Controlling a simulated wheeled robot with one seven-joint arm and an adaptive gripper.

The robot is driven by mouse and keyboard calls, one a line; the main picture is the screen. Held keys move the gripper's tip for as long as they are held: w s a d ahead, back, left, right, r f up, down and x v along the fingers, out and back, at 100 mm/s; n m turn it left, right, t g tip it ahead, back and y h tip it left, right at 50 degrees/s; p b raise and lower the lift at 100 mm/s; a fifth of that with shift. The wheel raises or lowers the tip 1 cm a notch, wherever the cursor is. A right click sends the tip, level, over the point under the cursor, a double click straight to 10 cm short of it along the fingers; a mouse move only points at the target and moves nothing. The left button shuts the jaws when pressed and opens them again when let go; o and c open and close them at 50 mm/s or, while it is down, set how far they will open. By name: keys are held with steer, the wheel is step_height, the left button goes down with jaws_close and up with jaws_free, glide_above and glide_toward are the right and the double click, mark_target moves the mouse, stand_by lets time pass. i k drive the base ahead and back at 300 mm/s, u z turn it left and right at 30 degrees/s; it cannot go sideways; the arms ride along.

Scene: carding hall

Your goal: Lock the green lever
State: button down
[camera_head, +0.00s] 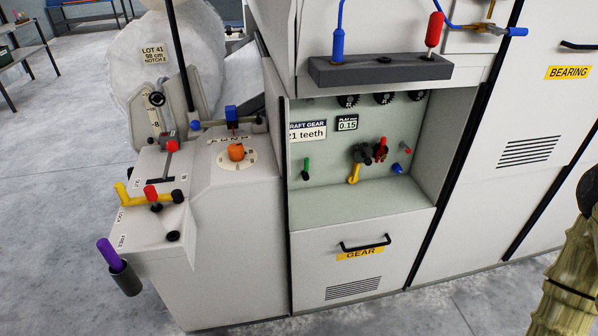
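A small green lever (306,168) stands on the pale back panel of the open recess in the machine front, at the recess's left side. Its green grip points up from a dark pivot at its lower end. It is too small to tell whether it is locked, and I read no lock mark beside it. My gripper's fingers do not show in this view, so nothing is seen touching the lever.
The recess (362,208) also holds a yellow lever (354,174), a red lever (380,149) and a blue knob (397,168). A grey ledge (380,70) juts out above. At left, a console (235,200) carries a yellow handle (130,196) by LOCK and FREE labels.

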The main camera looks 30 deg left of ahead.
mark_target(305, 174)
steer(key=k, duration=0.65)
steer(key=u, duration=0.75)
steer(key=i, duration=0.45)
